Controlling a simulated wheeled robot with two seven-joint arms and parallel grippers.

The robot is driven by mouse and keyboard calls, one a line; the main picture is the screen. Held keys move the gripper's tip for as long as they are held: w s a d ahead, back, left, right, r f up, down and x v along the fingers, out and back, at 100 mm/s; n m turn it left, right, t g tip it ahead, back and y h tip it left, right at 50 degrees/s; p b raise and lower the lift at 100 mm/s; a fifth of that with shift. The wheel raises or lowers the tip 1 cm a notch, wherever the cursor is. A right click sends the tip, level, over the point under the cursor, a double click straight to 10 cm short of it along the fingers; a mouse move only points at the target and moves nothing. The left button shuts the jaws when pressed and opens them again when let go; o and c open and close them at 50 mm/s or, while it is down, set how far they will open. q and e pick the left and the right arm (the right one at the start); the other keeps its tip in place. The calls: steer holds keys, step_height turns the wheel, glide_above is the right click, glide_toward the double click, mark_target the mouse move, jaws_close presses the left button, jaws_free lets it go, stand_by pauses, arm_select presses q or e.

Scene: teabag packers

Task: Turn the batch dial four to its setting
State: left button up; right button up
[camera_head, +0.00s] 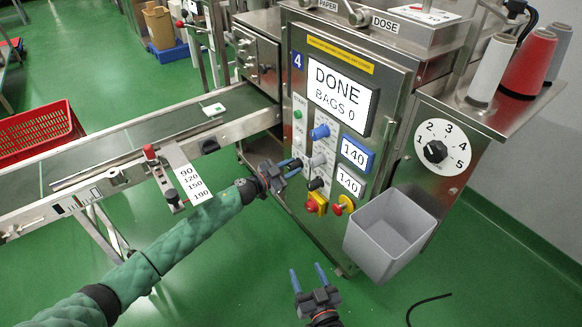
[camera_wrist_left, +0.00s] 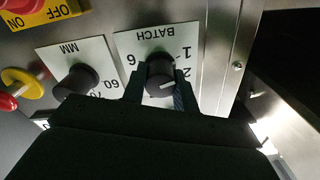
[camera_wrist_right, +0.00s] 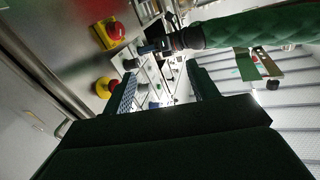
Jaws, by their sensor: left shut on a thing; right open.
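The batch dial (camera_wrist_left: 159,70) is a black round knob with a pale pointer line on a white plate marked BATCH, in the left wrist view. The digits 6, 1 and 2 show around it, and the pointer line lies toward the 2 side; other digits are hidden. My left gripper (camera_wrist_left: 163,88) is shut on the dial, one finger on each side. In the head view my left gripper (camera_head: 292,166) is at the front panel of the machine (camera_head: 298,61) labelled 4. My right gripper (camera_head: 308,276) is open and empty, low in front of the machine.
The panel display (camera_head: 340,93) reads DONE, BAGS 0. A black MM knob (camera_wrist_left: 76,81) sits beside the batch dial. Red and yellow switches (camera_head: 316,203) and a grey bin (camera_head: 390,236) are close by. A conveyor (camera_head: 110,148) runs left; green floor is free below.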

arm_select(q)
steer(key=shift+m+p, duration=0.4)
steer(key=shift+m, duration=0.6)
steer(key=m, duration=0.3)
steer(key=shift+m+p, duration=0.3)
steer(key=shift+p, duration=0.05)
steer(key=shift+m, duration=0.9)
arm_select(e)
steer(key=s+f+g, duration=0.3)
steer(key=s+f, duration=0.1)
steer(key=f, duration=0.5)
steer(key=s+f+g+h, duration=0.1)
steer(key=s+f+g, duration=0.2)
steer(key=f, duration=0.6)
steer(key=shift+s+d+g, duration=0.35)
steer(key=shift+s+g, duration=0.05)
steer(key=shift+s, duration=0.25)
arm_select(q)
steer(key=shift+s+f, duration=0.1)
arm_select(e)
steer(key=shift+s, duration=0.1)
arm_select(q)
steer(key=o, duration=1)
